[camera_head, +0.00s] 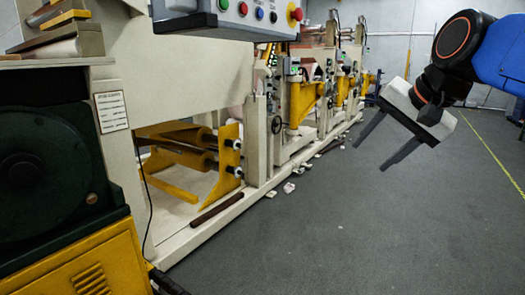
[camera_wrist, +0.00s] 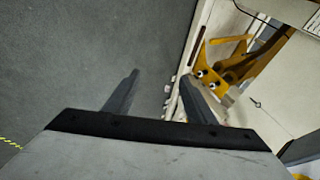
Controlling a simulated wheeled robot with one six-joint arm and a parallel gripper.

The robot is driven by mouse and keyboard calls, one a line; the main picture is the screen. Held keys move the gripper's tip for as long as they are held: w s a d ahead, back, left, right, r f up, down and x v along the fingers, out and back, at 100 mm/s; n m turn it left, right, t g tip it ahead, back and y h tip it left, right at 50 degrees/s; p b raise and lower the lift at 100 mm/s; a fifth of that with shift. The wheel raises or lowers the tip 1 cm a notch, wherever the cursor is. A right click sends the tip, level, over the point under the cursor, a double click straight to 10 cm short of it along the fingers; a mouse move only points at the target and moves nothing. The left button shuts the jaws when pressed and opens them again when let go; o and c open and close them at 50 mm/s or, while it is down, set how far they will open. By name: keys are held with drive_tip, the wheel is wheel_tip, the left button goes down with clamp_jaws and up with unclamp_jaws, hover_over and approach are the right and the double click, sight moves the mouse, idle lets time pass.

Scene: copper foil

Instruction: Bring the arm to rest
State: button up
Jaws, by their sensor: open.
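My gripper (camera_head: 378,150) hangs in the air at the upper right of the head view, at the end of my blue and black arm. Its two dark fingers point down and to the left, stand apart and hold nothing. In the wrist view the gripper (camera_wrist: 158,92) shows the same two fingers spread, with grey floor between and beyond them. No object touches the fingers.
A long cream machine line with yellow rollers (camera_head: 185,150) runs along the left and into the back. A control box with buttons (camera_head: 235,18) hangs at the top. Small scraps (camera_head: 289,187) lie by the machine's base. The grey floor (camera_head: 350,240) is otherwise clear.

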drive_tip(key=s+d+f+n+h, duration=0.1)
drive_tip(key=s+f+n, duration=0.1)
drive_tip(key=s+f, duration=0.3)
drive_tip(key=s+d+f+n+g, duration=0.1)
drive_tip(key=s+f, duration=0.4)
drive_tip(key=f, duration=0.9)
drive_tip(key=s+d+f+n+g+h, duration=0.1)
drive_tip(key=s+f+n, duration=0.4)
drive_tip(key=f, duration=0.5)
drive_tip(key=shift+s+d+h, duration=0.3)
drive_tip(key=shift+d, duration=0.5)
